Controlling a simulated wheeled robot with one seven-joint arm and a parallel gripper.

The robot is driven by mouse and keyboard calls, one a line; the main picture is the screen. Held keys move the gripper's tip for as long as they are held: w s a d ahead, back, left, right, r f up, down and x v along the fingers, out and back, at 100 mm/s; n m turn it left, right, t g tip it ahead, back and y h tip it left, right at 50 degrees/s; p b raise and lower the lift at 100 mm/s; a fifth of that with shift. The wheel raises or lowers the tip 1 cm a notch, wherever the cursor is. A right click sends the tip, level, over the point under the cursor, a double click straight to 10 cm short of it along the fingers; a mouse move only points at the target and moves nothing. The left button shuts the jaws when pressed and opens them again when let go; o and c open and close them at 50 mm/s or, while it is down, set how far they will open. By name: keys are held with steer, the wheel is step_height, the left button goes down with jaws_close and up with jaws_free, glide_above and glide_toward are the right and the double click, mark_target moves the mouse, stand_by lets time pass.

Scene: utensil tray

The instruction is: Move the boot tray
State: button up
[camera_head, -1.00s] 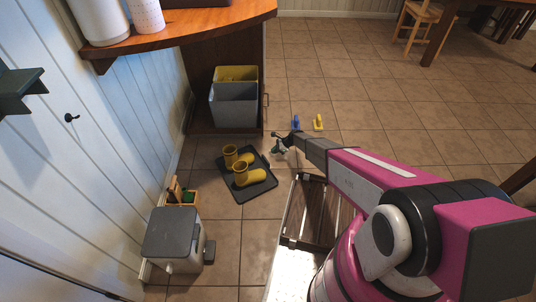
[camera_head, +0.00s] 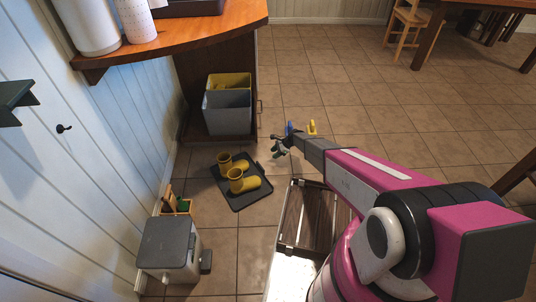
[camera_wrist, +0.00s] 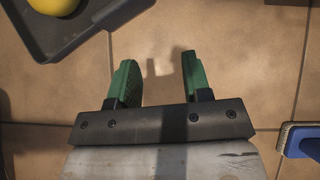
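The boot tray (camera_head: 241,206) is a dark grey, shallow, rimmed tray on the tiled floor, left of my arm. Two yellow boots (camera_head: 236,181) stand in it. In the wrist view the tray's corner (camera_wrist: 85,43) shows at the upper left, with part of a yellow boot (camera_wrist: 52,4). My gripper (camera_head: 276,147) is near the tray's right side in the head view. In the wrist view its green fingers (camera_wrist: 158,72) are apart with bare floor between them. It is empty and does not touch the tray.
Grey and yellow bins (camera_head: 227,112) stand under the wooden counter. A pedal bin (camera_head: 168,247) and a small wooden caddy (camera_head: 176,206) stand by the left wall. Blue and yellow brushes lie beyond my gripper; a blue brush (camera_wrist: 299,140) shows at right in the wrist view.

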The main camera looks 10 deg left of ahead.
mark_target(260, 165)
steer(key=s+a+r+n+t+h, duration=0.1)
steer(key=s+a+r+n+h, duration=0.1)
steer(key=n, duration=0.9)
steer(key=s+a+r+n+t+h, duration=0.1)
steer(key=s+a+r+n+h, duration=0.2)
steer(key=n, duration=0.8)
steer(key=s+a+h, duration=0.2)
steer(key=s, duration=0.1)
steer(key=shift+a+t+h, duration=0.25)
steer(key=shift+t+h, duration=0.15)
step_height(260, 165, down, 11)
steer(key=shift+r, duration=0.15)
jaws_close()
